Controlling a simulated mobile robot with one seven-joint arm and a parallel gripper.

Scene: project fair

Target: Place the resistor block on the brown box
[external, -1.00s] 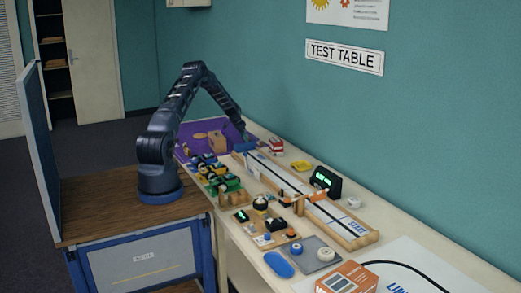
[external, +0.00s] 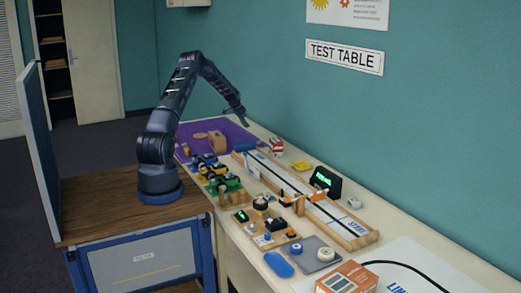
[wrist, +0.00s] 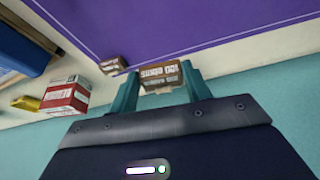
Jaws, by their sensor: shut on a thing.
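My gripper (external: 242,119) is raised over the far part of the table, beside the back wall. In the wrist view its two teal fingers (wrist: 158,84) are shut on a small brown block with white printed markings, which I take to be the resistor block (wrist: 161,74). The block is too small to make out in the external view. The brown box (external: 217,141) stands on the purple mat, to the left of and below my gripper in the external view.
The purple mat (wrist: 230,25) has clear room around the brown box. A red-and-white box (external: 276,147) and a yellow item (external: 301,166) stand along the wall side. A long wooden track (external: 310,202) and several small toy cars (external: 217,172) lie nearer.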

